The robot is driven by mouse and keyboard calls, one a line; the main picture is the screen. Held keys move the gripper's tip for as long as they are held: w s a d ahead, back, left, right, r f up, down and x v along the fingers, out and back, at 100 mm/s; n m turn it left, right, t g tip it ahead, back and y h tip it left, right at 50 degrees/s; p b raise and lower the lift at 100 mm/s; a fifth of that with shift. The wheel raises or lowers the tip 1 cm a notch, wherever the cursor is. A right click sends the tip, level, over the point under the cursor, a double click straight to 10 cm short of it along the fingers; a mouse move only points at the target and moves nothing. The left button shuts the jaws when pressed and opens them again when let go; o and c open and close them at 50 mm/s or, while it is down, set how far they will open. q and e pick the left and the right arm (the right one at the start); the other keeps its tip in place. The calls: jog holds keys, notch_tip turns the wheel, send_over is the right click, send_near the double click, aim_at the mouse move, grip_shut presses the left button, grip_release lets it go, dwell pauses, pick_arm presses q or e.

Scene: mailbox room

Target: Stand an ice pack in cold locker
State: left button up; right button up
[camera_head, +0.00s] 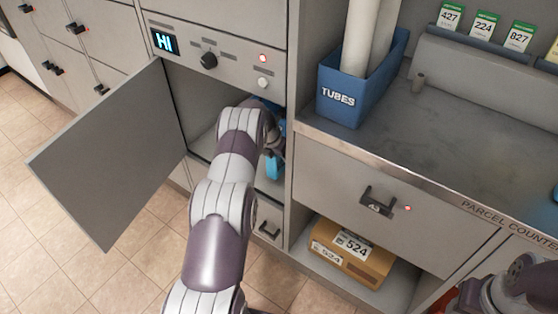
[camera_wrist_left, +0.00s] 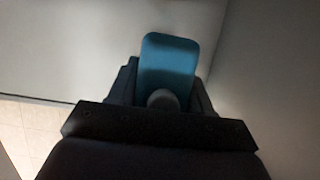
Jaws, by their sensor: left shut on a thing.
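The cold locker (camera_head: 196,120) stands open, its grey door (camera_head: 112,150) swung out to the left. My left arm reaches into it. My left gripper (camera_head: 274,148) is inside, near the right wall, partly hidden by my own arm. It is shut on a blue ice pack (camera_head: 273,167). In the left wrist view the ice pack (camera_wrist_left: 168,62) shows upright between the fingers, with locker walls around it. Whether it touches the locker floor cannot be told. Another patch of blue shows behind my wrist, too hidden to name. My right gripper is out of view; only part of that arm shows.
A control panel (camera_head: 222,60) with a lit display and knob sits above the opening. Right of the locker, the parcel counter (camera_head: 440,135) holds a blue tubes bin (camera_head: 345,98). A parcel (camera_head: 350,252) lies on the shelf below. Tiled floor (camera_head: 40,240) is clear at left.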

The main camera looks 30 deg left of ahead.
pick_arm(q)
notch_tip(320, 180, down, 3)
jog(key=shift+b, duration=0.45)
jog(key=shift+r, duration=0.1)
jog(key=o, duration=0.9)
jog(key=shift+f, duration=0.2)
jog(key=o, duration=0.4)
jog(key=p+v, duration=0.3)
jog(key=v, duration=0.2)
jog(key=s+b, duration=0.1)
jog(key=s, duration=1.1)
jog(key=shift+a+r+b, duration=0.2)
jog(key=shift+a+b, duration=0.1)
jog(key=shift+a, duration=0.15)
